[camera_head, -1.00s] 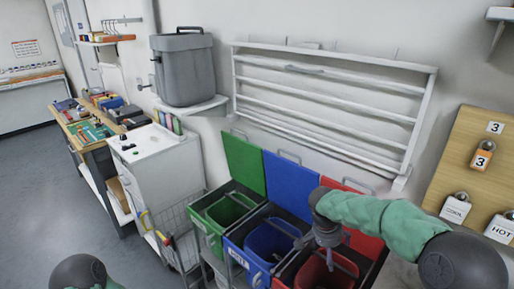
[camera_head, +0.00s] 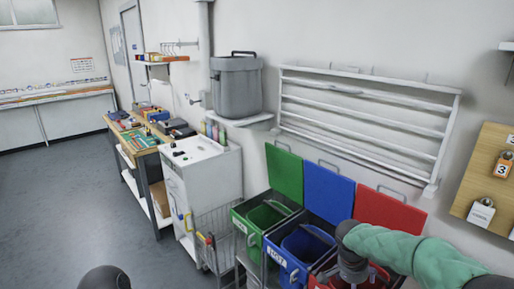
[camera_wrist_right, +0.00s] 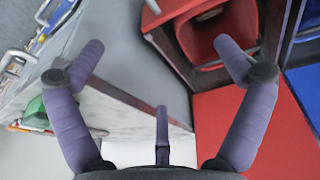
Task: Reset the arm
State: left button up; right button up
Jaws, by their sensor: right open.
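My right arm, in a green sleeve, comes in from the right in the head view. Its gripper (camera_head: 352,268) hangs over the red bin (camera_head: 376,277), partly hiding it. In the right wrist view the purple fingers of this gripper (camera_wrist_right: 160,62) stand wide apart with nothing between them. The red bin (camera_wrist_right: 215,38) lies beyond the fingers there, apart from them. Of my left arm only a dark rounded joint shows at the bottom edge of the head view; its gripper is out of sight.
A green bin (camera_head: 262,218) and a blue bin (camera_head: 303,245) stand beside the red one, with raised lids behind. A wire cart (camera_head: 215,240), white cabinet (camera_head: 200,172) and cluttered workbench (camera_head: 135,138) are left. A white rack (camera_head: 365,115) hangs above. Floor is clear at left.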

jog(key=s+a+f+n+g+y, duration=0.1)
jog(key=s+a+f+n+y, duration=0.25)
jog(key=a+f, duration=0.55)
jog(key=s+a+f+n+y, duration=0.2)
jog(key=s+a+f, duration=0.2)
jog(key=f, duration=0.9)
jog(key=s+a+f+n, duration=0.1)
jog(key=s+a+f, duration=0.2)
jog(key=s+f, duration=0.2)
jog(key=s+a+f+n+y, duration=0.1)
jog(key=s+a+f, duration=0.2)
jog(key=s, duration=0.7)
jog(key=shift+f+t, duration=0.4)
jog(key=shift+f, duration=0.55)
